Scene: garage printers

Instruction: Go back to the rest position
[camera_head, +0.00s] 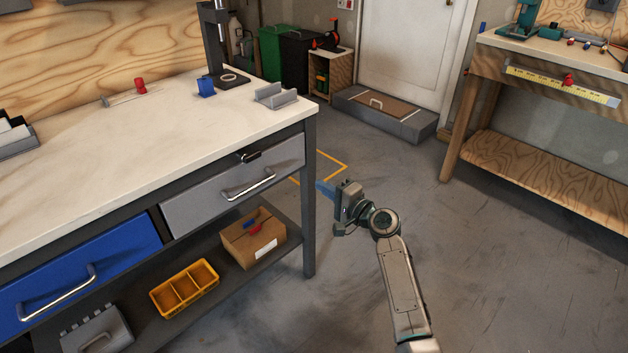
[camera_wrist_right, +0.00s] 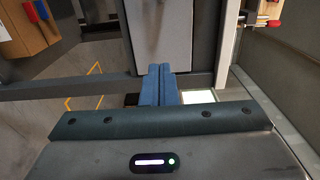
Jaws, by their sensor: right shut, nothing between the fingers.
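My right gripper (camera_head: 325,188) is out over the open floor, to the right of the workbench (camera_head: 130,116). Its blue fingers are closed together and hold nothing. In the right wrist view the closed fingers (camera_wrist_right: 158,86) point toward the bench's grey drawer front and frame. My right arm reaches up from the bottom of the head view. My left gripper is not in view.
The workbench has a grey drawer (camera_head: 236,184) and a blue drawer (camera_head: 80,272). A cardboard box (camera_head: 250,246) and a yellow divided tray (camera_head: 170,300) sit on its lower shelf. A second wooden bench (camera_head: 560,65) stands at right. The floor between is clear.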

